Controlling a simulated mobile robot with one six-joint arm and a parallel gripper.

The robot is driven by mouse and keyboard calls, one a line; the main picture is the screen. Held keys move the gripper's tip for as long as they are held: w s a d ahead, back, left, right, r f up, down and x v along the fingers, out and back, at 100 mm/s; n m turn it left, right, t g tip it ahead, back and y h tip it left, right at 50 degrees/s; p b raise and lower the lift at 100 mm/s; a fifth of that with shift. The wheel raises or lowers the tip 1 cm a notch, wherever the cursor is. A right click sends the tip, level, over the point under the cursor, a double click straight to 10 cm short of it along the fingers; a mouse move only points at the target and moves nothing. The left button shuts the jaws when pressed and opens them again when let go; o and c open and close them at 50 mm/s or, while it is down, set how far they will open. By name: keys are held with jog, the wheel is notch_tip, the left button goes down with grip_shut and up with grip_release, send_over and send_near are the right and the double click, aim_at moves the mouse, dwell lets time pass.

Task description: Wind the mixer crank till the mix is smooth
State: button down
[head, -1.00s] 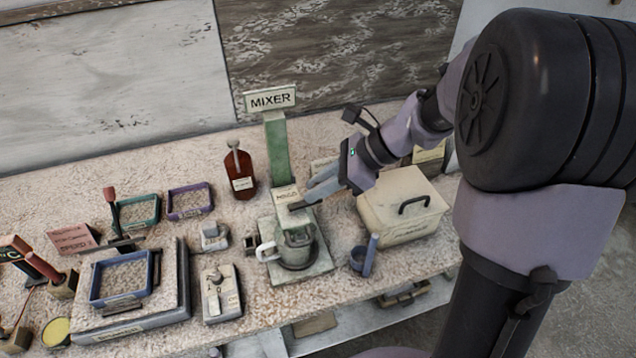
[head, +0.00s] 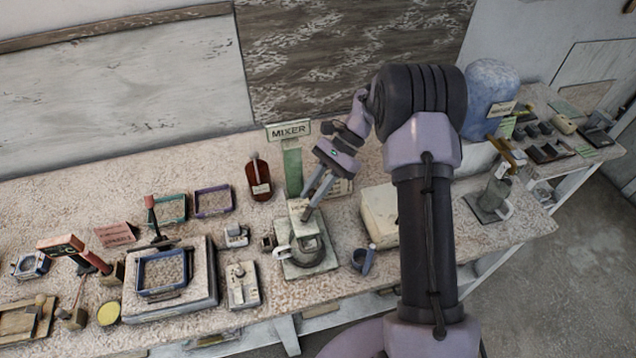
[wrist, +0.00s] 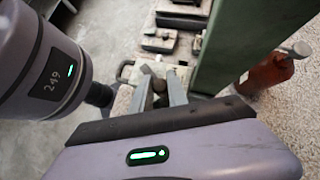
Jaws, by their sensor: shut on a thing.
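The mixer (head: 292,172) stands on the bench with a green post, a pale labelled head and a MIXER sign (head: 289,130) on top. Its green post also fills the upper right of the wrist view (wrist: 235,45). A grey pot (head: 306,250) with a white handle sits on the base plate under the head; the mix inside cannot be seen. My gripper (head: 309,212) reaches down at the head's right side. In the wrist view my gripper (wrist: 161,88) is shut on the small crank knob (wrist: 158,86), which the fingers mostly hide.
A brown bottle (head: 259,181) stands left of the post. A cream box (head: 379,215) and a blue-grey cup (head: 363,260) are to the right. Left are a blue-rimmed tray (head: 163,272) and a switch box (head: 243,286). Another pot (head: 494,192) stands far right.

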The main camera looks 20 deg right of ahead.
jog(key=shift+w+a+n+g+h+p, duration=0.35)
jog(key=shift+n+g+p, duration=0.25)
jog(key=shift+n+p, duration=0.3)
jog(key=shift+a, duration=0.1)
jog(key=c, duration=1.3)
grip_release()
jog(key=shift+s, duration=0.1)
